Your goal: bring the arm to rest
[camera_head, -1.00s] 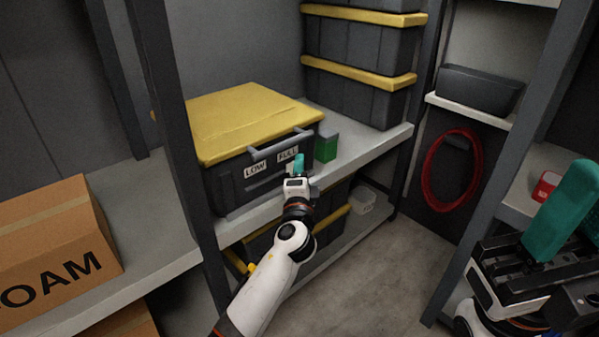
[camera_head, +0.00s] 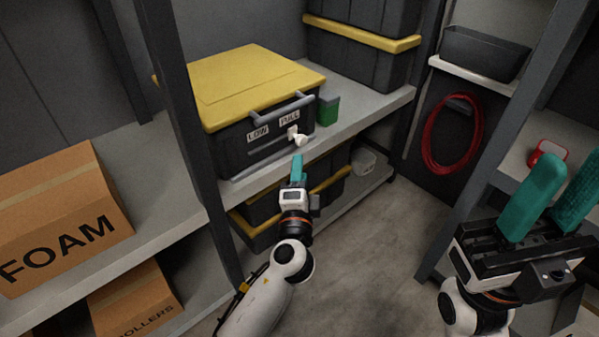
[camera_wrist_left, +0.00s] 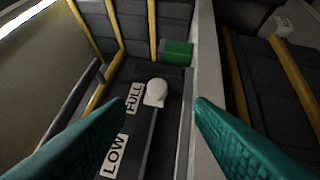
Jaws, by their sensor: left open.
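My left gripper (camera_head: 297,160) is open and empty. It hangs in front of the shelf, a little short of the dark bin (camera_head: 225,150) with the yellow lid. A white knob (camera_head: 298,137) sits on the bin's front, at the end of a slot by the FULL label (camera_head: 289,118); the LOW label (camera_head: 258,133) is further left. In the left wrist view the knob (camera_wrist_left: 156,92) shows beyond and between my spread teal fingers, touching neither. My right gripper (camera_head: 557,180) is at the lower right, its teal fingers apart with nothing visible between them.
A green box (camera_head: 328,111) stands right of the bin. A grey upright (camera_head: 180,130) stands left of my left arm. Cardboard boxes (camera_head: 60,225) lie left. A red hose (camera_head: 428,140) hangs at the back right. The floor (camera_head: 375,250) between the shelves is clear.

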